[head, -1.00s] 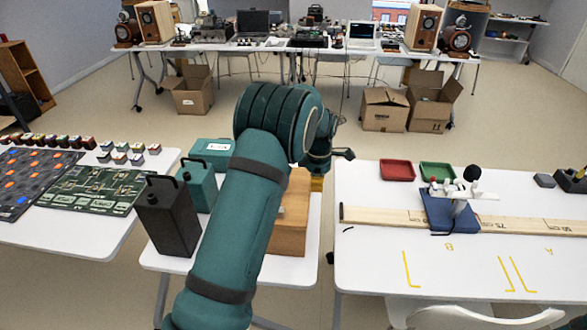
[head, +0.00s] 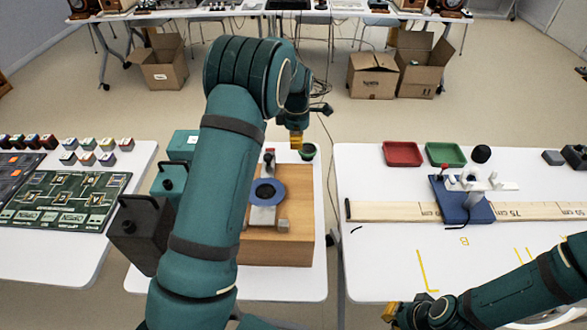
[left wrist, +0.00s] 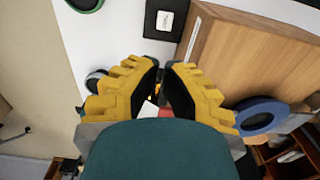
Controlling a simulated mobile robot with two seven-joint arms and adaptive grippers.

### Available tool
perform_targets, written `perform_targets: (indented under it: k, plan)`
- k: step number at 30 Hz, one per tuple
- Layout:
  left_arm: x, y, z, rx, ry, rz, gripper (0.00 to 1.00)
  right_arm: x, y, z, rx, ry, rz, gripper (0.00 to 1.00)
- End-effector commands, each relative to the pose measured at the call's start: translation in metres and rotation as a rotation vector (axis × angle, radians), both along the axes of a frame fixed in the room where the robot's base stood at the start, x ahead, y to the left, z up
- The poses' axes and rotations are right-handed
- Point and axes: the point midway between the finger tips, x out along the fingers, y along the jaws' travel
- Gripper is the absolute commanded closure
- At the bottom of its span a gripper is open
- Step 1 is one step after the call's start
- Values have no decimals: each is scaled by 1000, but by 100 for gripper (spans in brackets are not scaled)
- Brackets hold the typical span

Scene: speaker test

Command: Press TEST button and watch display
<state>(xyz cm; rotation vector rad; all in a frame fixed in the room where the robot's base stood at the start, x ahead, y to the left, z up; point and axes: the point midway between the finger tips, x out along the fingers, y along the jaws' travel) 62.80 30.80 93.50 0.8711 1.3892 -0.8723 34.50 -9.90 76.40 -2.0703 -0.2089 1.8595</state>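My left gripper (head: 296,141) hangs beyond the wooden box (head: 290,251) on the small white table. In the left wrist view its yellow fingers (left wrist: 161,64) show a narrow gap at the tips, with nothing clearly held. A blurred red part shows between them near the palm. The wooden box (left wrist: 255,60) is right of the fingers, with a blue ring (left wrist: 262,115) on it. A black box with a white label (left wrist: 165,20) lies beyond the fingertips. I cannot make out a TEST button or a display. My right gripper (head: 393,312) is low in the head view, its fingers unclear.
Dark and teal handled boxes (head: 142,235) stand left of the wooden box, partly behind my left arm. A round green item (head: 308,151) is on the table's far edge. The right table holds red (head: 403,153) and green trays (head: 445,154) and a wooden rule (head: 390,211).

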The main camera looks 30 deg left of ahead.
Motion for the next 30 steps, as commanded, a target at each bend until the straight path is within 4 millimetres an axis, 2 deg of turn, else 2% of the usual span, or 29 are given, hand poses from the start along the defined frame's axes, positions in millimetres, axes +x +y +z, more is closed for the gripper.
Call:
perform_targets:
  k: [9, 14, 30]
  plan:
    - [0, 0, -1, 0, 0, 0, 100, 0, 0, 0, 0, 0, 0, 100]
    - [0, 0, -12, 0, 3, 0, 100, -1, 0, -3, 0, 1, 0, 100]
    - [-1, 0, -111, 0, 2, 0, 100, 2, 0, -23, -1, -4, 0, 100]
